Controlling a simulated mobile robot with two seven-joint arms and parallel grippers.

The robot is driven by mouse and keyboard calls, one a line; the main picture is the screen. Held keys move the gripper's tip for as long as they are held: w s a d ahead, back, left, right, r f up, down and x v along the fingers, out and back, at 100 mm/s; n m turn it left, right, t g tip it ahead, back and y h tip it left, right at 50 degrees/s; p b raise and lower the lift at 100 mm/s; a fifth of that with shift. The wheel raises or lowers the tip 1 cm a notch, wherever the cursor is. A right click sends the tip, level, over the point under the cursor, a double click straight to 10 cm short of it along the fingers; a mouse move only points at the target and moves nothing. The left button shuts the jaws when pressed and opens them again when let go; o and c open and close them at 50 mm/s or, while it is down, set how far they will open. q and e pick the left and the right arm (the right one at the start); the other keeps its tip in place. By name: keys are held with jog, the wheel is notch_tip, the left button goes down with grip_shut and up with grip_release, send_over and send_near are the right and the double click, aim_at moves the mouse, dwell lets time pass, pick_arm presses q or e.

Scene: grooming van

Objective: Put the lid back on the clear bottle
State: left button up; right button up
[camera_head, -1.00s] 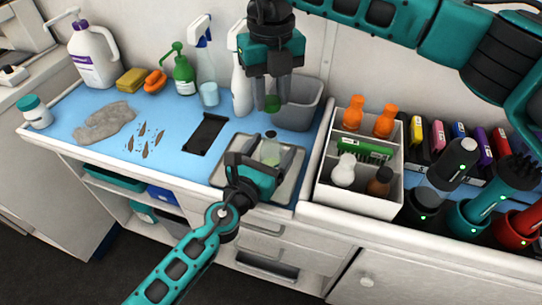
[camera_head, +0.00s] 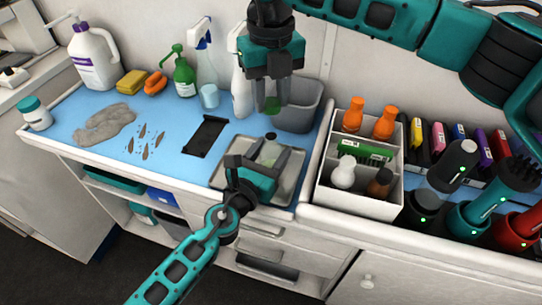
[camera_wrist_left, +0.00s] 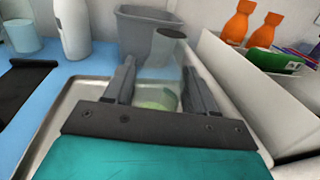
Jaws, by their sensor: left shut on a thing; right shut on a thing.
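The clear bottle (camera_head: 271,152) stands over the metal tray, with pale green contents low inside. My left gripper (camera_head: 262,161) is shut on the bottle, one finger on each side of it. In the left wrist view the bottle (camera_wrist_left: 158,58) shows between the fingers (camera_wrist_left: 160,78), its dark round top uppermost. My right gripper (camera_head: 272,95) points down above and behind the bottle, shut on the green lid (camera_head: 272,105). The lid is apart from the bottle, with a gap between them in the head view. The gripper fingers partly hide the bottle.
The metal tray (camera_head: 224,176) lies on the blue mat (camera_head: 100,101). A grey bin (camera_head: 308,109) stands behind it, with a white spray bottle (camera_head: 241,92) to the left. A white divided caddy (camera_head: 358,205) stands close on the right. The mat left of the tray holds a black pad (camera_head: 205,136).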

send_over(271, 136)
jog(key=shift+f, duration=2.5)
jog(key=shift+f, duration=0.1)
jog(key=shift+f, duration=0.75)
jog(key=shift+f, duration=0.6)
